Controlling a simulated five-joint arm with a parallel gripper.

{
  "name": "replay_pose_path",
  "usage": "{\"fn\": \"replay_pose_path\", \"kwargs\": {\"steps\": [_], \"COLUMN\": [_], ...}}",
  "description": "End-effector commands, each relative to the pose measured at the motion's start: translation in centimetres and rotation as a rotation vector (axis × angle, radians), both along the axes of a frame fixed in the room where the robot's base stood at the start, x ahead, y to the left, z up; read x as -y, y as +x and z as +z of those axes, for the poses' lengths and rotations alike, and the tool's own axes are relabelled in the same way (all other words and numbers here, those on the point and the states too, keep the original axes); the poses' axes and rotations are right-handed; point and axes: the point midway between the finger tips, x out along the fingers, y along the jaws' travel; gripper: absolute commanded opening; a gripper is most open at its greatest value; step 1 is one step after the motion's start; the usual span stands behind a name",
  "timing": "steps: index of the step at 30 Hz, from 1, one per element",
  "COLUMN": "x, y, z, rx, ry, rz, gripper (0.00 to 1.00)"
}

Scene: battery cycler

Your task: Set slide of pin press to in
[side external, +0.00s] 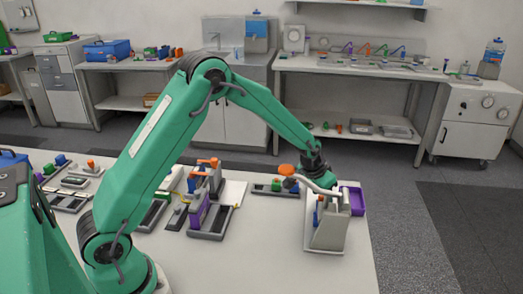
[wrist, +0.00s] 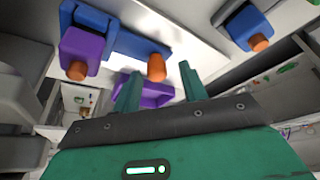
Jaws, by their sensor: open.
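A grey upright press-like fixture (side external: 328,232) stands near the right end of the table, with a white lever and orange knob at its top; I cannot tell for certain that it is the pin press. My gripper is down beside this fixture in the side view, its fingers hard to make out there. In the wrist view my gripper (wrist: 160,90) is open, two green fingers apart. An orange peg (wrist: 156,67) on a blue plate (wrist: 130,40) shows just beyond and between the fingertips, with nothing visibly gripped. Which part is the slide is unclear.
In the wrist view, a purple block (wrist: 82,48) with an orange knob is at left and a blue block (wrist: 247,27) with another at right. A purple tray (side external: 356,201) adjoins the fixture. Other fixtures, one with a purple block (side external: 199,213), stand left; the front table is clear.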

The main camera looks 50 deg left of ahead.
Motion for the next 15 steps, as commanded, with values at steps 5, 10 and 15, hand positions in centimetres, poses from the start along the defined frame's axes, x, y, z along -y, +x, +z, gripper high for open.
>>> {"fn": "replay_pose_path", "kwargs": {"steps": [5, 10, 15], "x": [-0.9, -2.4, -4.0], "y": [1.0, 2.4, 3.9], "z": [0.0, 0.0, -0.1], "rx": [0.001, 0.001, 0.000], "ry": [0.005, 0.014, 0.022], "rz": [0.003, 0.009, 0.011], "gripper": [0.43, 0.43, 0.43]}}
